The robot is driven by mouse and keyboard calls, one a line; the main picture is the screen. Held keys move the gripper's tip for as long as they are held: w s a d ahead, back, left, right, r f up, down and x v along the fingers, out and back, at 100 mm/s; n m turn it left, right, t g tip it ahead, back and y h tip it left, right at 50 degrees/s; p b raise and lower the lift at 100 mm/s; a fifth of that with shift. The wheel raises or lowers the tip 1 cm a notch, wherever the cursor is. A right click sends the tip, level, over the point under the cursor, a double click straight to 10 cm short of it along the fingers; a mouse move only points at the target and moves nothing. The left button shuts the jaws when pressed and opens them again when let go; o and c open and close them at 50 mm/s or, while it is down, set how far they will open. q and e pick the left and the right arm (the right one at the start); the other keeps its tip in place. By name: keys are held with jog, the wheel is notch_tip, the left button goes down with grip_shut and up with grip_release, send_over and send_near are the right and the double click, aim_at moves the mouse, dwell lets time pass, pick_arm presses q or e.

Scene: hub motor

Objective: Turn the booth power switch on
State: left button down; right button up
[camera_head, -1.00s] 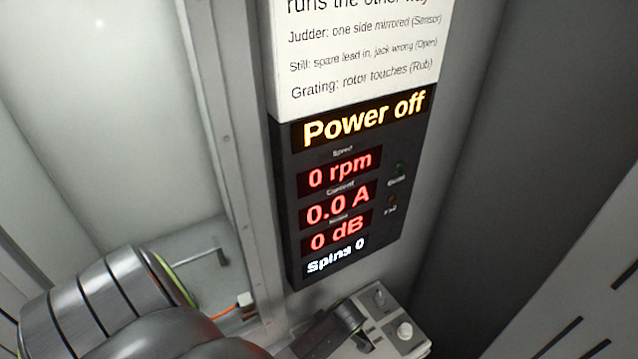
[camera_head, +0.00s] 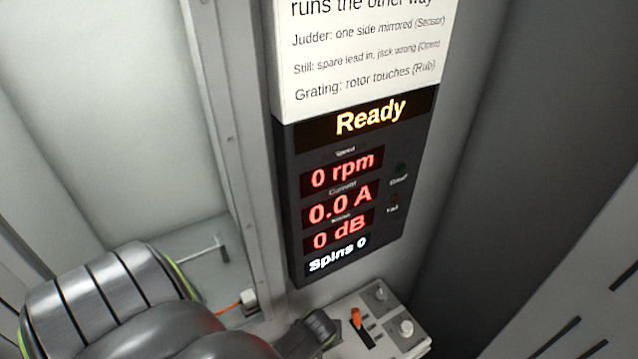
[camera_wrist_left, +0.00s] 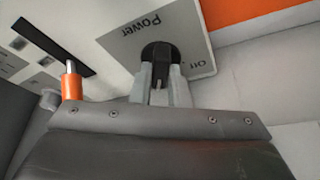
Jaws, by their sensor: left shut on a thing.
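The booth power switch is a black rotary knob (camera_wrist_left: 159,52) on a grey plate (camera_wrist_left: 122,48) marked "Power" and "Off", upside down in the left wrist view. My left gripper (camera_wrist_left: 160,88) is shut on this knob, with one finger on each side of it. In the head view my left gripper (camera_head: 316,326) is at the left end of the control panel (camera_head: 345,345), and the knob is hidden there. The display (camera_head: 355,190) above reads "Ready", 0 rpm, 0.0 A and 0 dB. My right gripper is not in view.
An orange-handled lever (camera_head: 357,318) stands in a slot on the panel, close to my left gripper; it also shows in the left wrist view (camera_wrist_left: 71,82). A wall post (camera_head: 232,150) stands left of the display.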

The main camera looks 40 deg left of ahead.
pick_arm(q)
jog(key=shift+m+h, duration=0.4)
jog(key=shift+m, duration=0.7)
jog(key=shift+a, duration=0.1)
jog(key=shift+m, duration=0.4)
jog(key=c, duration=1.4)
grip_release()
jog(key=shift+t, duration=0.3)
jog(key=shift+s+r, duration=0.1)
jog(key=b+v, duration=0.1)
jog(key=v, duration=1.6)
jog(key=shift+a+r+b, duration=0.15)
jog(key=shift+b, duration=0.15)
